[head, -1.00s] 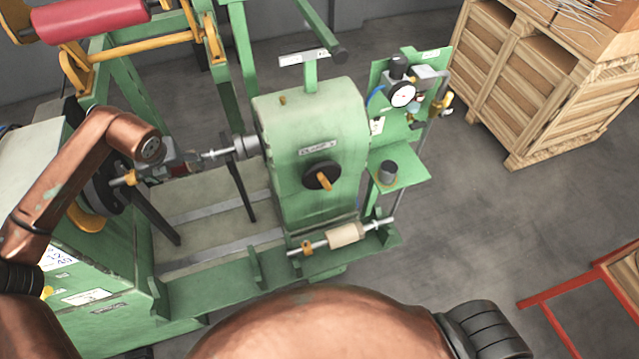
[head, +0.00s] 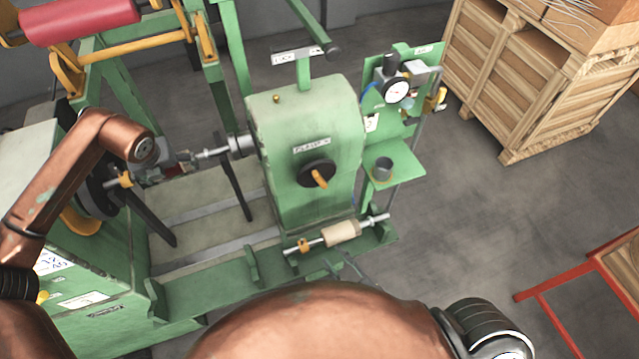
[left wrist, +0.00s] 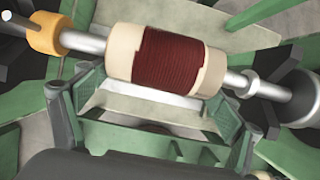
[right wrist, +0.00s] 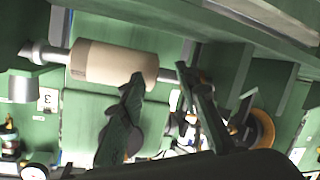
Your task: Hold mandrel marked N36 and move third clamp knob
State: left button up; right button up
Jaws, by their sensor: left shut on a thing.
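The mandrel wound with dark red wire (left wrist: 175,58) lies on a shaft in the winding machine, and no N36 mark is readable. My left gripper (head: 170,165) is shut on it; the left wrist view shows its green fingers (left wrist: 150,95) at either side below the beige body. The black clamp knob with an orange handle (head: 317,174) is on the front of the green housing, under a small label. My right gripper (head: 345,265) is open and empty below the knob, by a bare beige mandrel (head: 341,232); its fingers (right wrist: 160,72) stand apart near that mandrel (right wrist: 105,64) in the right wrist view.
Wooden crates (head: 540,80) are at the back right. A red frame (head: 560,290) is at the lower right. The floor between is clear.

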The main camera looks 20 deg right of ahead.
notch_tip(320, 180, up, 10)
jog(key=w+m+t, duration=0.1)
jog(key=w+t, duration=0.1)
jog(key=m+t+h, duration=0.1)
jog(key=m+h, duration=0.2)
send_near(321, 183)
jog(key=w, duration=0.9)
jog(key=shift+w+d+f, duration=0.15)
jog(key=shift+w+f, duration=0.05)
jog(key=shift+c, duration=0.5)
grip_shut()
